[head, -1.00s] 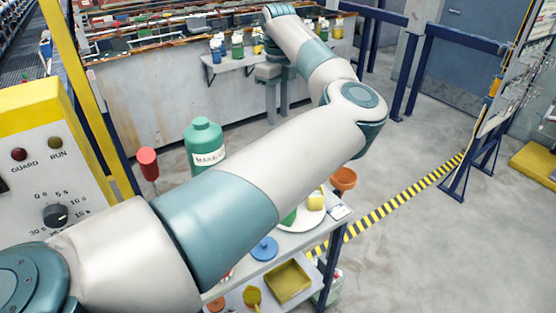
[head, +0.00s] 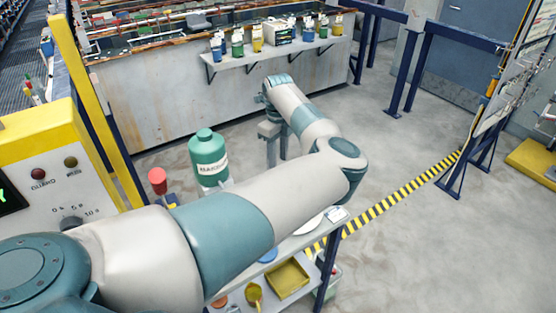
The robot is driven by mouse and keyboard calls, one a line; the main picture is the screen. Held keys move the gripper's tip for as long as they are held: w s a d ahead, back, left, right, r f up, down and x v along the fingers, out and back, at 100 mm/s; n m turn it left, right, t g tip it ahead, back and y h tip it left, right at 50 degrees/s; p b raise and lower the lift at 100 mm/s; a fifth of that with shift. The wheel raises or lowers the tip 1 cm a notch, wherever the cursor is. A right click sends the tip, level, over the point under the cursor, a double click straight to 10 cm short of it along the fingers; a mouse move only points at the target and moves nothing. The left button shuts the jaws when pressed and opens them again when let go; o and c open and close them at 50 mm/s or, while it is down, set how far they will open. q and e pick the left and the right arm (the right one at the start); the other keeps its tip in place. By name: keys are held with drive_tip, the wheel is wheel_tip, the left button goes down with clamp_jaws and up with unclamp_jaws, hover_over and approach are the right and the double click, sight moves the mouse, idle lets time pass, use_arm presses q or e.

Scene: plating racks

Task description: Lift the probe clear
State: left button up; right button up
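My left gripper (head: 277,150) hangs fingers-down in front of the tank wall, below and apart from the wall shelf. Its two grey fingers show with a gap between them and nothing visible in it. I cannot make out a probe for certain. A white and green box (head: 282,33) stands on the wall shelf (head: 262,57) among bottles; whether a probe belongs to it is too small to tell. A red-topped upright piece (head: 158,181) stands at left behind my arm, its lower part hidden. My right gripper is not in view.
Blue, green and yellow bottles (head: 237,45) line the shelf. A green jug (head: 208,157) stands behind my forearm. A cart (head: 322,262) with a yellow tray (head: 287,280) is partly hidden under it. Blue railings (head: 400,75) stand at right; the floor between is clear.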

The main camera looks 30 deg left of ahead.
use_arm(q)
drive_tip(key=shift+f+p, duration=0.6)
drive_tip(key=shift+f, duration=1.3)
clamp_jaws()
